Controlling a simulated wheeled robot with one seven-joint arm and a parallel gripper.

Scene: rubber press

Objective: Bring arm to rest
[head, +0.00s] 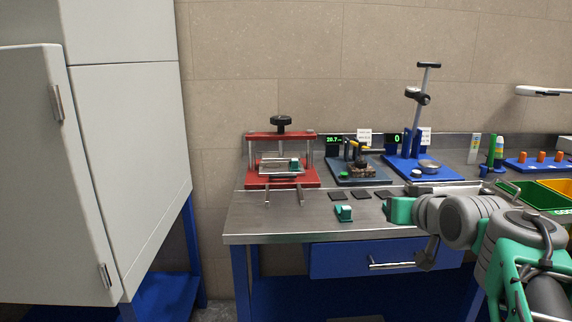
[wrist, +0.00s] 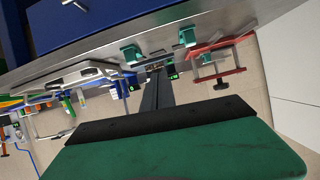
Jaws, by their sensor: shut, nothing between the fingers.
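My gripper (head: 387,208) is held at the right, by the front part of the workbench, with its green hand toward the left. In the wrist view its dark fingers (wrist: 157,92) are together with nothing between them. A green-and-white block (head: 344,213) stands on the bench left of the gripper, apart from it. The wrist view is upside down; it shows that green block (wrist: 188,37) and a second green block (wrist: 131,53). The red press (head: 282,182), with a black knob, stands farther back at the left; a small green-topped piece (head: 295,163) sits in it.
The steel bench (head: 262,222) has a blue drawer (head: 335,260) below its front edge. Behind are a gauge stand (head: 418,168) and a blue-grey instrument base (head: 345,178). Coloured bins (head: 535,197) are right. A tall cabinet (head: 125,150) stands left.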

